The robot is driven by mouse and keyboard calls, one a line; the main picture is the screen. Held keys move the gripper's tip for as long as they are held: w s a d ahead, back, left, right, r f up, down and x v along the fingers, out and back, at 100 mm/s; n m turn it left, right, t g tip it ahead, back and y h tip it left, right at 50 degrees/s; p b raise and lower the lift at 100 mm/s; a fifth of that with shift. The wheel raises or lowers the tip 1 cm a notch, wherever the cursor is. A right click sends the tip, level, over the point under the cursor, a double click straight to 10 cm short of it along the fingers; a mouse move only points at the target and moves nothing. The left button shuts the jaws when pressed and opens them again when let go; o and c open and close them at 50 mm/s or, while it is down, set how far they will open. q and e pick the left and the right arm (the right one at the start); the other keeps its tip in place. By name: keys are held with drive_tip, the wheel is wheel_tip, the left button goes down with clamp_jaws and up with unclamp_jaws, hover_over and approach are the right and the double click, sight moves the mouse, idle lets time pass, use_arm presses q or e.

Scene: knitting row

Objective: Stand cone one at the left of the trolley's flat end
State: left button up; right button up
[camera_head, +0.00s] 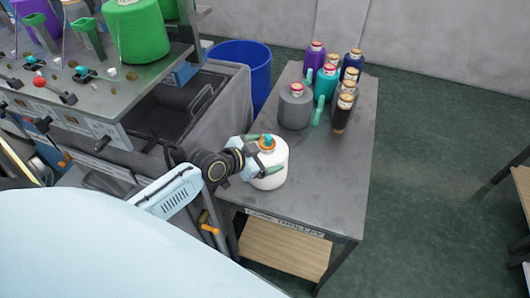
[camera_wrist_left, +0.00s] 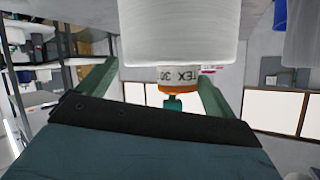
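A white yarn cone (camera_head: 269,176) with an orange collar and a teal tip is at the near left of the grey trolley top (camera_head: 325,190). It looks upright. I cannot tell whether its base touches the top. In the left wrist view, the white body (camera_wrist_left: 180,35) hangs inverted in the picture. My right gripper is not in view.
Several cones stand at the trolley's far end, including a grey one (camera_head: 295,107) and a teal one (camera_head: 326,84). A "CONE TROLLEY" label (camera_head: 285,222) marks the near edge. The knitting machine (camera_head: 90,100) and a blue bin (camera_head: 245,65) are left. The trolley's middle is clear.

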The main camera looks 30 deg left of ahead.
use_arm(q)
drive_tip(key=shift+o, duration=0.7)
drive_tip(key=shift+r, duration=0.1)
drive_tip(key=v, duration=1.2)
drive_tip(key=shift+p, duration=0.4)
